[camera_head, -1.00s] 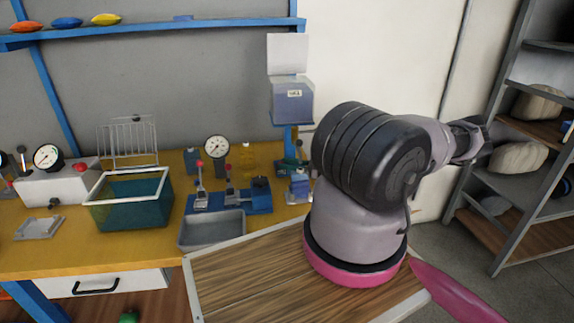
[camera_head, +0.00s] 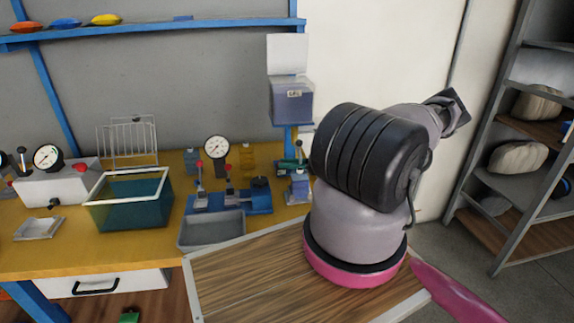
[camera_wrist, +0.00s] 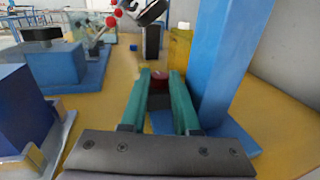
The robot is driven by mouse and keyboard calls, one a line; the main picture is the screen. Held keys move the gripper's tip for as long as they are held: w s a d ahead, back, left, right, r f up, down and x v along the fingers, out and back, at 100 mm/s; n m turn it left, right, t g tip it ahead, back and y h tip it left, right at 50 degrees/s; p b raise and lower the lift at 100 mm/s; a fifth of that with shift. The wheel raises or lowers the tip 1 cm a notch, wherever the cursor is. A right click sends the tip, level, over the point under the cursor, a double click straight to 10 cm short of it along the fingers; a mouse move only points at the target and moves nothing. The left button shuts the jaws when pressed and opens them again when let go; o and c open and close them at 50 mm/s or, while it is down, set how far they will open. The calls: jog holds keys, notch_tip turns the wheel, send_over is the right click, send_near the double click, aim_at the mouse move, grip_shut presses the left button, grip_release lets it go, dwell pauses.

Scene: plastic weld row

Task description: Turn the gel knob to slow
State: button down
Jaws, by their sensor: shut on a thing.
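In the head view, part of a green finger (camera_head: 292,164) shows at the foot of the post, left of my arm. The arm hides the rest of the gripper and the knob there.
A yellow bottle (camera_wrist: 180,46) stands beyond the fingers. A blue block (camera_wrist: 20,105) is close on the left. A dial gauge stand (camera_head: 216,147), grey tray (camera_head: 212,230) and teal tank (camera_head: 130,212) stand on the yellow bench (camera_head: 80,252).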

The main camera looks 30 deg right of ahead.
jog(key=shift+n+g, duration=0.3)
jog(key=shift+g, duration=0.1)
jog(key=c, duration=0.9)
grip_release()
